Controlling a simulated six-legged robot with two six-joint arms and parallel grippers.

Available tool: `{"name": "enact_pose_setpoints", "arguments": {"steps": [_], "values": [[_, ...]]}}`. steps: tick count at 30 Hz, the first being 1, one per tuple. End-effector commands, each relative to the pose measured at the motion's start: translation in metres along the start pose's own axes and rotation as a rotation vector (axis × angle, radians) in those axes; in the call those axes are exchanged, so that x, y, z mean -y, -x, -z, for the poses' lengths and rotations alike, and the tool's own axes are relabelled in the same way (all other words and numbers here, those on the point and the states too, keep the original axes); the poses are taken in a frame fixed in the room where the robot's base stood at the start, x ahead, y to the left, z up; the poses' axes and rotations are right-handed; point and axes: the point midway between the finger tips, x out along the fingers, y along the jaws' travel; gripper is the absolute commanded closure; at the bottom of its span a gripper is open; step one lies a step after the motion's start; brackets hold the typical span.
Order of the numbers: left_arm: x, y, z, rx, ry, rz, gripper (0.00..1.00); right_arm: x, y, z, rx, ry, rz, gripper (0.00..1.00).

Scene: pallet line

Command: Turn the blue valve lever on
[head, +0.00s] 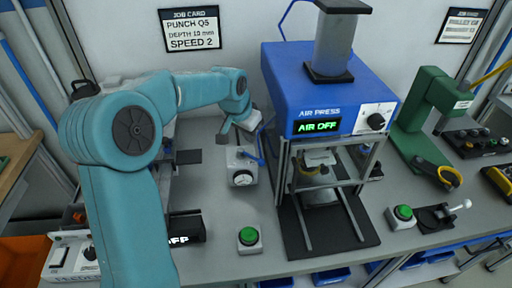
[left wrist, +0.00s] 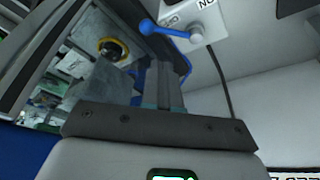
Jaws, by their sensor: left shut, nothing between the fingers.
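The blue valve lever (head: 260,146) is on a small pale valve box (head: 242,168) with a gauge, left of the blue air press (head: 325,90). The press display reads AIR OFF. In the left wrist view the lever (left wrist: 170,31) shows as a blue bar with rounded ends, just beyond my fingertips. My left gripper (head: 232,130) is shut and empty, above and slightly left of the lever in the head view. Its closed fingers (left wrist: 160,72) point toward the lever in the left wrist view. I cannot tell whether they touch it. My right gripper is not in view.
A green hand press (head: 425,120) stands at the right. Green push buttons (head: 248,237) and (head: 403,213) sit on the bench front. A job card (head: 192,29) hangs on the back wall. Bare bench lies between the valve box and the air press.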

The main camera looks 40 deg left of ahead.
Motion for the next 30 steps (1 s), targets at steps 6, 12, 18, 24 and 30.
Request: {"name": "enact_pose_setpoints", "arguments": {"steps": [6, 12, 18, 24, 30], "values": [[0.000, -0.028, 0.000, 0.006, 0.000, -0.002, 1.00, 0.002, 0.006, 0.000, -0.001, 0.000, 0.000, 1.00], [0.001, -0.066, 0.002, 0.005, 0.000, -0.002, 1.00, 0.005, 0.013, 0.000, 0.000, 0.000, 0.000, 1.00], [0.002, -0.093, 0.003, 0.004, -0.001, -0.001, 1.00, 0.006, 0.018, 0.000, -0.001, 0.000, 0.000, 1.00], [0.002, -0.101, 0.003, 0.002, 0.000, -0.001, 1.00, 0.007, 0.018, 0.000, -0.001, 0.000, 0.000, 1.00], [0.002, -0.101, 0.003, 0.001, 0.000, -0.001, 1.00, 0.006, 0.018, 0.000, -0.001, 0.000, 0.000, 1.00]]}}
